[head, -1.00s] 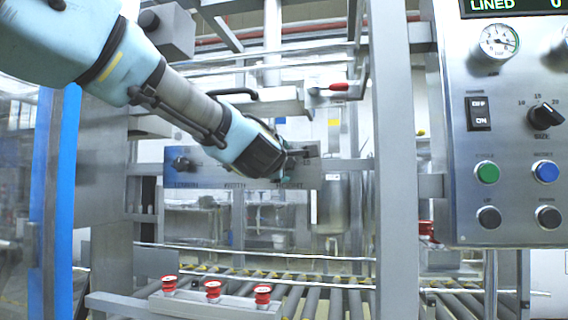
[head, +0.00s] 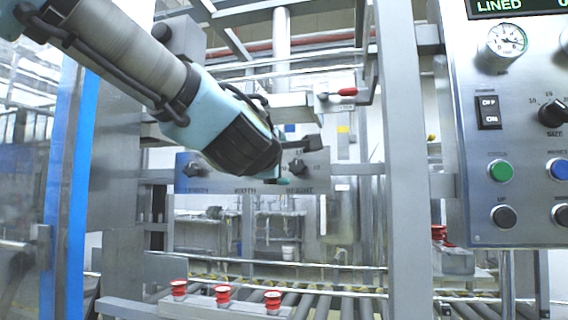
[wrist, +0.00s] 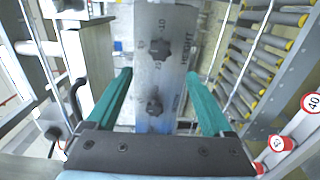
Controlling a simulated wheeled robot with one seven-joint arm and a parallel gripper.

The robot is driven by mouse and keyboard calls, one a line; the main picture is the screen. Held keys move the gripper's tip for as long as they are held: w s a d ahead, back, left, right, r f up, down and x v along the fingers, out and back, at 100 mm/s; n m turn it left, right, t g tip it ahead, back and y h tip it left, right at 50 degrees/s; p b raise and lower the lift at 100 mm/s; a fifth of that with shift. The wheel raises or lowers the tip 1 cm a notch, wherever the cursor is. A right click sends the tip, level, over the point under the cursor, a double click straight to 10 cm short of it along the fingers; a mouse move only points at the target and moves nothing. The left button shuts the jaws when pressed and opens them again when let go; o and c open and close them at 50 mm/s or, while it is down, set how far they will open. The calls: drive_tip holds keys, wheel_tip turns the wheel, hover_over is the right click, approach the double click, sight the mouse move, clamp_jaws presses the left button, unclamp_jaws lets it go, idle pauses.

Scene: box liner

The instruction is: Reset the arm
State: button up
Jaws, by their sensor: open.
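My arm reaches in from the upper left of the head view. My gripper (head: 298,163) is in front of the grey panel labelled length, width and height (head: 250,178). In the wrist view my gripper (wrist: 158,95) shows two green fingers spread wide apart with nothing between them. Beyond the fingers lies the same panel (wrist: 168,85), with two black knobs in line between them. The upper knob (wrist: 160,47) is beside the word height. The lower knob (wrist: 154,104) is nearer my wrist. The fingers look apart from both knobs.
A control panel (head: 520,215) with gauge, switch and buttons stands at the right. A grey upright post (head: 400,160) is right of my gripper. Red spools (head: 222,295) sit on a bar below. A roller conveyor (head: 345,303) runs behind. A red-handled lever (head: 346,92) is above.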

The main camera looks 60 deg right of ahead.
idle(0.4)
drive_tip(key=w+a+f+m+t+y, duration=0.1)
drive_tip(key=w+a+f+m+y, duration=0.2)
drive_tip(key=w+f, duration=0.75)
drive_tip(key=w+a+f+m+y, duration=0.1)
drive_tip(key=w+a+f+y, duration=0.3)
drive_tip(key=w+a+f, duration=0.75)
drive_tip(key=w+a+f+y, duration=0.4)
drive_tip(key=w+a+f, duration=0.35)
drive_tip(key=a, duration=0.65)
drive_tip(key=s+a+f+g+y, duration=0.25)
drive_tip(key=a+f, duration=0.25)
drive_tip(key=a, duration=0.4)
drive_tip(key=s+a+f+g+y, duration=0.1)
drive_tip(key=s+a+f, duration=0.25)
drive_tip(key=a, duration=0.65)
drive_tip(key=s+a+f+g+y, duration=0.1)
drive_tip(key=s+a+f+y, duration=0.1)
drive_tip(key=a+f, duration=0.5)
drive_tip(key=a+r+m+p, duration=0.1)
drive_tip(key=a+r+p, duration=0.2)
drive_tip(key=r+p, duration=1.7)
drive_tip(key=shift+s+r, duration=0.3)
drive_tip(key=shift+r, duration=0.55)
drive_tip(key=shift+a+g+y, duration=0.1)
drive_tip(key=shift+g+y, duration=0.15)
